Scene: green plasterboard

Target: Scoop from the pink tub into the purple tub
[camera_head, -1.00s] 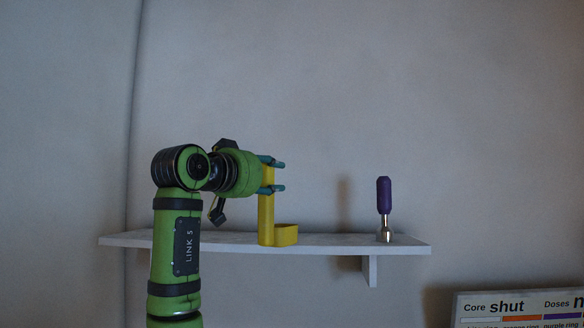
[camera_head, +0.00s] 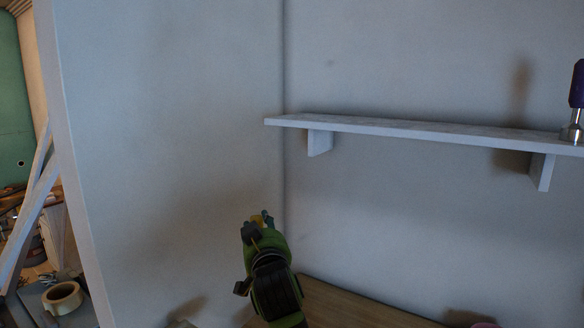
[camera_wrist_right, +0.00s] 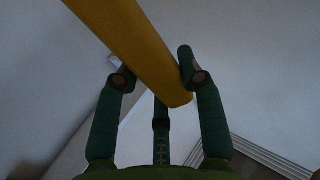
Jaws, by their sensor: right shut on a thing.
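My right gripper (camera_head: 262,218) is low in the middle of the head view, below the shelf and in front of the wall. It is shut on the yellow scoop (camera_head: 258,221), of which only a small bit shows there. In the right wrist view the scoop's long yellow handle (camera_wrist_right: 138,42) runs between the green fingers; its cup is out of frame. A pink thing (camera_head: 486,325) is just cut off at the bottom edge of the head view; I cannot tell if it is the pink tub. I see no purple tub. My left gripper is not in view.
The pale shelf (camera_head: 400,128) is on the wall, with a purple-handled tool (camera_head: 577,88) at its right end. A wooden surface (camera_head: 350,306) lies below. A wall edge stands at left, with a tape roll (camera_head: 62,297) and clutter beyond it.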

